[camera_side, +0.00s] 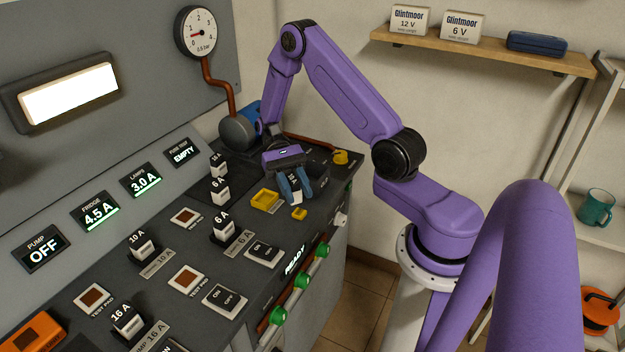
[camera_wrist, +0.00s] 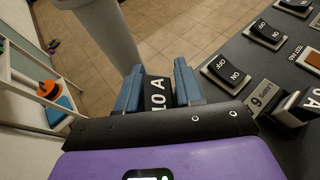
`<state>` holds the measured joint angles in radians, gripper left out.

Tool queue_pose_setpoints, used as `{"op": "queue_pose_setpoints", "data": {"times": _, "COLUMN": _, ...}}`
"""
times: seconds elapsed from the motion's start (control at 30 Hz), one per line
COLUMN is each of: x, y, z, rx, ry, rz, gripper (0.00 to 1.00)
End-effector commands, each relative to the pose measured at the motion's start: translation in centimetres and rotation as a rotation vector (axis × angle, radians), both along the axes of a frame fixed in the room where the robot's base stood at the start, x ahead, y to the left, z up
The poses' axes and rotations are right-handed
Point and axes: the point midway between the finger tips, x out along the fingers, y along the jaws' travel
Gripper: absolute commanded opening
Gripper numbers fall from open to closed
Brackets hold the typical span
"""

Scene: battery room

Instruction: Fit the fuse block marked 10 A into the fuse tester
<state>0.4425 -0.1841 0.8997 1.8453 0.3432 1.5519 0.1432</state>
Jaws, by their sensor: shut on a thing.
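My gripper (camera_side: 296,188) is shut on a black-and-white fuse block (camera_side: 292,184) above the back right of the grey bench. In the wrist view the block (camera_wrist: 158,93) reads 10 A and stands between the blue fingers (camera_wrist: 157,88). The fuse test display (camera_side: 182,154) on the panel reads EMPTY. A yellow-framed fitting (camera_side: 264,200) lies on the bench just left of my gripper, with a smaller yellow piece (camera_side: 299,214) in front; I cannot tell for sure which is the fuse tester. Any gap below the held block is unclear.
Another 10 A block (camera_side: 142,247) stands at the fridge label. A 6 A block (camera_side: 222,228) stands at the lamps label and a 16 A block (camera_side: 128,319) at the pump label. Spare blocks (camera_side: 220,190) stand behind. Rocker switches (camera_side: 263,252) and test pads (camera_side: 186,280) fill the front.

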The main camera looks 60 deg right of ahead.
Motion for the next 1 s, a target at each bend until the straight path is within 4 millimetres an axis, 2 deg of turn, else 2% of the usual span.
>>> {"op": "queue_pose_setpoints", "data": {"times": 0.13, "x": 3.0, "y": 1.0, "z": 0.2, "rx": 0.000, "ry": -0.002, "rz": -0.302, "gripper": 0.03}}
{"op": "queue_pose_setpoints", "data": {"times": 0.3, "x": 6.9, "y": 0.9, "z": 0.7, "rx": -0.001, "ry": -0.003, "rz": -0.617, "gripper": 0.03}}
{"op": "queue_pose_setpoints", "data": {"times": 0.5, "x": 10.3, "y": 0.0, "z": 1.3, "rx": -0.001, "ry": -0.003, "rz": -0.860, "gripper": 0.03}}
{"op": "queue_pose_setpoints", "data": {"times": 0.77, "x": 11.5, "y": -0.5, "z": 1.0, "rx": -0.001, "ry": -0.001, "rz": -0.944, "gripper": 0.03}}
{"op": "queue_pose_setpoints", "data": {"times": 1.0, "x": 11.4, "y": -0.5, "z": -1.1, "rx": -0.001, "ry": 0.000, "rz": -0.940, "gripper": 0.03}}
